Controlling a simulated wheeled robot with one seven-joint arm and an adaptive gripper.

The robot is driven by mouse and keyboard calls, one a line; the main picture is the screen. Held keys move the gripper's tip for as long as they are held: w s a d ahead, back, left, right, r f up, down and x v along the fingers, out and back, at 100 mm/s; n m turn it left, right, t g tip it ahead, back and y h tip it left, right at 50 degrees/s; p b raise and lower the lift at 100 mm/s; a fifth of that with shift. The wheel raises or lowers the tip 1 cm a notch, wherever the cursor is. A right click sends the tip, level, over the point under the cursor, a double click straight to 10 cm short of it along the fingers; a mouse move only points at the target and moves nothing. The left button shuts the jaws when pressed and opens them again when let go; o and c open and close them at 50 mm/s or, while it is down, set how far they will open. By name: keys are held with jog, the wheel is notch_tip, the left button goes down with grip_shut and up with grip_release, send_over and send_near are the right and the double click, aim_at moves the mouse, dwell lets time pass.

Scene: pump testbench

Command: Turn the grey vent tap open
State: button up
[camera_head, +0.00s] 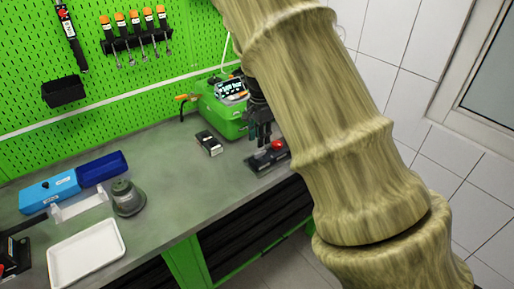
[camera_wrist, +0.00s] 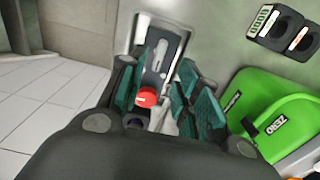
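My gripper (camera_head: 262,128) hangs over the right part of the bench, in front of the green machine (camera_head: 222,108). In the wrist view my gripper (camera_wrist: 163,90) has its two teal-padded fingers spread apart, with no object visibly clamped. Beyond and between the fingers is a small dark and grey device (camera_wrist: 163,58) with a red knob (camera_wrist: 147,96). The device also shows in the head view (camera_head: 262,162), just below my gripper. A pale grey piece (camera_wrist: 163,118) lies beside the red knob; I cannot tell whether it is the vent tap. My fingers partly hide the device.
A small black box (camera_head: 208,143) sits left of my gripper. A grey-green round pot (camera_head: 127,197), blue bins (camera_head: 102,168) and a white tray (camera_head: 86,251) stand farther left. The bench middle is clear. A green pegboard (camera_head: 120,80) stands behind.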

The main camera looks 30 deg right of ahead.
aim_at(260, 152)
jog(key=shift+f+p, duration=0.9)
jog(key=shift+f, duration=2.3)
grip_shut()
